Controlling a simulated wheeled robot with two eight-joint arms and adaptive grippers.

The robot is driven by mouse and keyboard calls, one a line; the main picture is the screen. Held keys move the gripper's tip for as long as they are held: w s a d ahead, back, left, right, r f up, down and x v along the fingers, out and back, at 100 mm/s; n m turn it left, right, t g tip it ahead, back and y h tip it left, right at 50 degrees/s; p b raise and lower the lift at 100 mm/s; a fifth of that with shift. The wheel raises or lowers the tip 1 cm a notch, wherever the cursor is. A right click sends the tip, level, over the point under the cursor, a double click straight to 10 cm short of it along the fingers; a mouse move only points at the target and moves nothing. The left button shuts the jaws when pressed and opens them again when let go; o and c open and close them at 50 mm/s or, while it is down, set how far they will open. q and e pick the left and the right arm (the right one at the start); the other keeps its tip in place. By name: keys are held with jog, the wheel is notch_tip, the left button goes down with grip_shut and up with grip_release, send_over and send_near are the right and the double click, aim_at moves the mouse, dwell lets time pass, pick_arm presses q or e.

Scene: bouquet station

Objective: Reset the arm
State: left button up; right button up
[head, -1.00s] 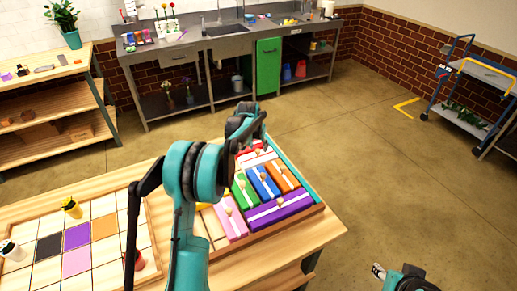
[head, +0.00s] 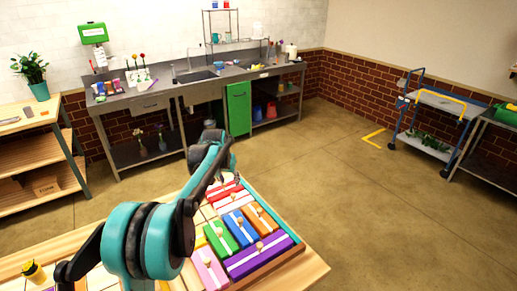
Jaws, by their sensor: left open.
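My left arm (head: 150,240) comes in from the lower left and reaches over the wooden table. Its gripper (head: 230,164) is above the far end of a tray of coloured blocks and looks open, with nothing seen between its fingers. The fingers are small and partly hidden by the arm. My right gripper is out of view.
The wooden tray (head: 285,259) holds several coloured blocks with knobs, including a purple block (head: 259,254). A steel sink counter (head: 160,98) is at the back. A trolley (head: 440,105) stands at right; the middle floor is clear.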

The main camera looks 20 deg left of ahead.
pick_arm(q)
jog(key=s+d+r+t+b, duration=0.1)
jog(key=s+d+r, duration=0.1)
jog(key=s+d, duration=0.45)
jog(key=s+d+r+b, duration=0.1)
jog(key=s+d+r, duration=0.2)
jog(key=s, duration=0.7)
jog(key=s+d+f, duration=0.2)
jog(key=s+f, duration=0.2)
jog(key=s, duration=0.5)
jog(key=s+d+f+t+b, duration=0.1)
jog(key=s+d+f, duration=0.2)
jog(key=s, duration=0.6)
jog(key=shift+s+f+m+t, duration=0.3)
jog(key=shift+f+m, duration=0.1)
jog(key=shift+f, duration=0.35)
